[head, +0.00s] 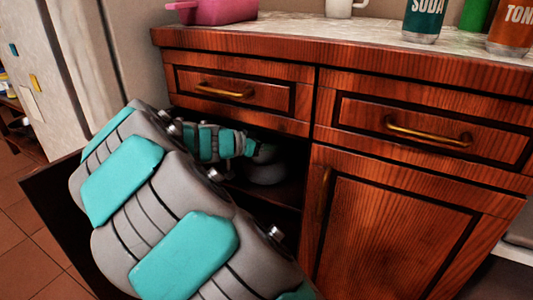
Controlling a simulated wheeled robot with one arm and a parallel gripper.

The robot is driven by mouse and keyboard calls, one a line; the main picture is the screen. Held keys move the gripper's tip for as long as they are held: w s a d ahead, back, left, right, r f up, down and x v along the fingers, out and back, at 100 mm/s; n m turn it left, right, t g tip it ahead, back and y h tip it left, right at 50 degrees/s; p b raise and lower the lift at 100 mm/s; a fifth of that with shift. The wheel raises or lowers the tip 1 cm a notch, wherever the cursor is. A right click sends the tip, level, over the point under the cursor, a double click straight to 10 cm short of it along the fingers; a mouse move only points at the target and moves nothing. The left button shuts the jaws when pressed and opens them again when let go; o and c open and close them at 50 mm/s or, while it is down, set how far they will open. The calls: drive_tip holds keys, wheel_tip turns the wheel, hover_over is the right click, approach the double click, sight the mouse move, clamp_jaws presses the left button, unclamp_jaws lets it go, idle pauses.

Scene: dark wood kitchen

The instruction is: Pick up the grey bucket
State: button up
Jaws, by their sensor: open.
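A rounded grey thing, which looks like the grey bucket (267,173), sits in the dark lower cabinet behind the open door. Only part of it shows, and its base and far side are in shadow. My gripper (258,151) is inside the cabinet, just above and at the near side of the bucket. It is open, but its fingers are small and dark, and I cannot tell whether they touch the bucket. My own arm covers much of the cabinet opening.
The open cabinet door (50,205) stands at the left, partly behind my arm. Two closed drawers and a closed right cabinet door (395,235) flank the opening. The countertop (330,35) above holds a pink container (215,11), a white mug (338,9) and soda cans (424,22).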

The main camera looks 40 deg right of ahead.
drive_tip(key=shift+x, duration=2.7)
clamp_jaws()
drive_tip(key=shift+f, duration=0.1)
